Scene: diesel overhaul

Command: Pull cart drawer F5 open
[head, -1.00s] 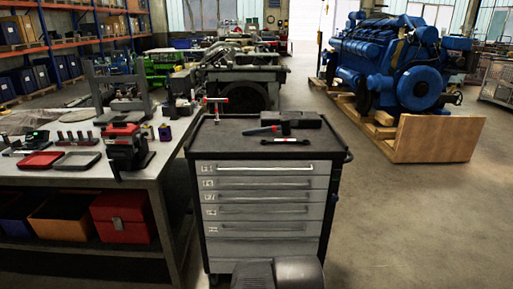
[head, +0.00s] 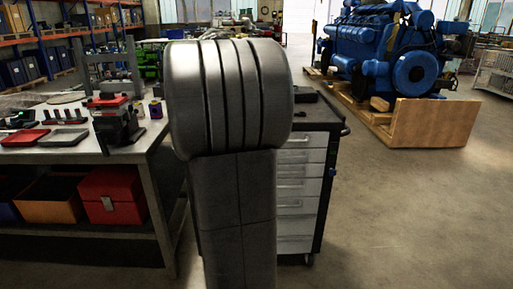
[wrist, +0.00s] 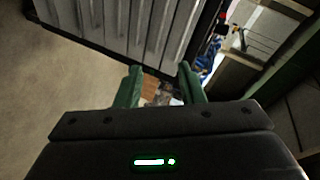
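The tool cart (head: 322,195) stands behind my raised arm in the head view, its grey drawer fronts (head: 297,190) partly showing to the right of the arm. The visible fronts look flush and shut. The drawer labels are hidden, so I cannot tell which front is F5. In the wrist view, the tilted drawer fronts (wrist: 125,25) fill the upper left, beyond the fingertips. My gripper (wrist: 160,75) has its two green fingers apart, with nothing between them. It touches no handle that I can see. In the head view my arm hides the gripper.
A workbench (head: 150,158) with a red box (head: 112,197) on its lower shelf stands left of the cart. A blue engine (head: 395,50) on a wooden pallet (head: 430,122) is at the back right. The floor (head: 410,220) right of the cart is clear.

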